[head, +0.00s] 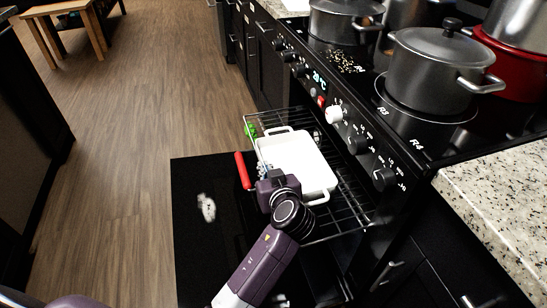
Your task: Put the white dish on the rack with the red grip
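The white dish (306,158), rectangular with a handle at each end, sits on a pulled-out wire oven rack (349,210). A red grip (243,171) is at the rack's left front edge. My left gripper (266,174) is at the dish's left side, close to the red grip. My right gripper is not in view.
The oven door (207,235) hangs open below the rack, with a pale patch on it. A green item (250,130) is at the rack's far left corner. Several pots, including a grey stockpot (430,72), crowd the stove. Wooden floor is clear at left.

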